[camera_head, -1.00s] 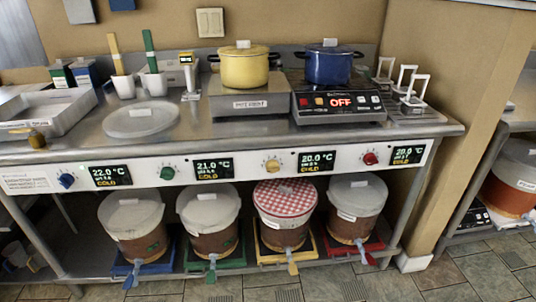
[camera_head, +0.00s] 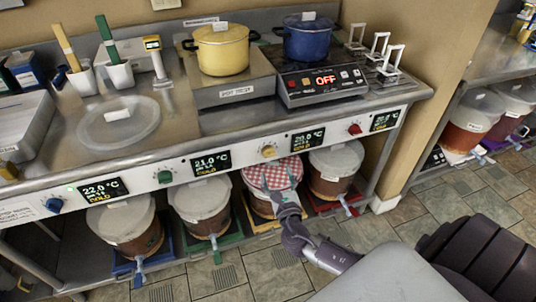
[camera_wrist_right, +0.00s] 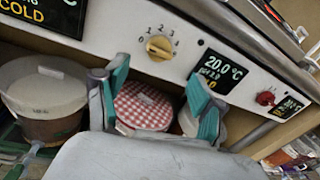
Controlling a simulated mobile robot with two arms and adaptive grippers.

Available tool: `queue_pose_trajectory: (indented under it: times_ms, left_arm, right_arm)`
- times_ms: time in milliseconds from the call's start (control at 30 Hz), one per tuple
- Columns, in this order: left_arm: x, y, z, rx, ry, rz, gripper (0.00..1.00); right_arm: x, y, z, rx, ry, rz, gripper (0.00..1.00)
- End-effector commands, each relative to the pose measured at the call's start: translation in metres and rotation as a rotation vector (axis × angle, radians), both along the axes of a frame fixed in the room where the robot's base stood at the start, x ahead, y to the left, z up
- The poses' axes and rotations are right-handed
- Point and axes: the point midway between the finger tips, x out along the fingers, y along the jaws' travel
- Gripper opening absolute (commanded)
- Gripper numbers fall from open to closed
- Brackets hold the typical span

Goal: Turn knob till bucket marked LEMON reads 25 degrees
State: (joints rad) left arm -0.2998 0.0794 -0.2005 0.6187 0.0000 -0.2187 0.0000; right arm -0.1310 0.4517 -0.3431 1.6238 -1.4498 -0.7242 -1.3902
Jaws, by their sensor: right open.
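A white panel (camera_head: 230,182) carries blue (camera_head: 54,205), green (camera_head: 165,177), yellow (camera_head: 268,151) and red (camera_head: 355,129) knobs, each beside a display. The first three displays read 22.0, 21.0 and 20.0 °C; the far right one is unclear. Lidded buckets stand below, one under a red-checked cloth (camera_head: 272,172). Bucket labels are too small to read, so I cannot tell which is LEMON. My right gripper (camera_head: 272,188) is open and empty, in front of the checked bucket. In the right wrist view, the yellow knob (camera_wrist_right: 160,48) shows above and beyond its teal fingertips (camera_wrist_right: 157,78). My left gripper is out of view.
A yellow pot (camera_head: 222,50) stands on a scale and a blue pot (camera_head: 307,37) on a burner reading OFF. A clear round lid (camera_head: 118,122) and white cups lie on the counter at left. More buckets (camera_head: 472,122) stand on a shelf at right.

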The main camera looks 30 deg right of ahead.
Motion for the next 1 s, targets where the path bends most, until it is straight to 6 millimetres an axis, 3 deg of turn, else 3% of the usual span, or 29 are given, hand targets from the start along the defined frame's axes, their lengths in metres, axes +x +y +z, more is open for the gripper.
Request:
queue_pose_trajectory:
  times_ms: [200,400,867,1000]
  left_arm:
    - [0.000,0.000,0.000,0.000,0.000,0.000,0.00]
    - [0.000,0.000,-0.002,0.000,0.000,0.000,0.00]
    - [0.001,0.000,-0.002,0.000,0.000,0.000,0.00]
    - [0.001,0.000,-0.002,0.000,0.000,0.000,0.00]
  right_arm:
    - [0.046,-0.017,0.001,0.002,-0.002,-0.002,0.69]
    - [0.073,-0.027,0.000,0.004,-0.002,-0.002,0.69]
    - [0.084,-0.031,0.000,0.004,0.000,0.000,0.69]
    - [0.084,-0.031,0.000,0.005,0.000,0.000,0.46]
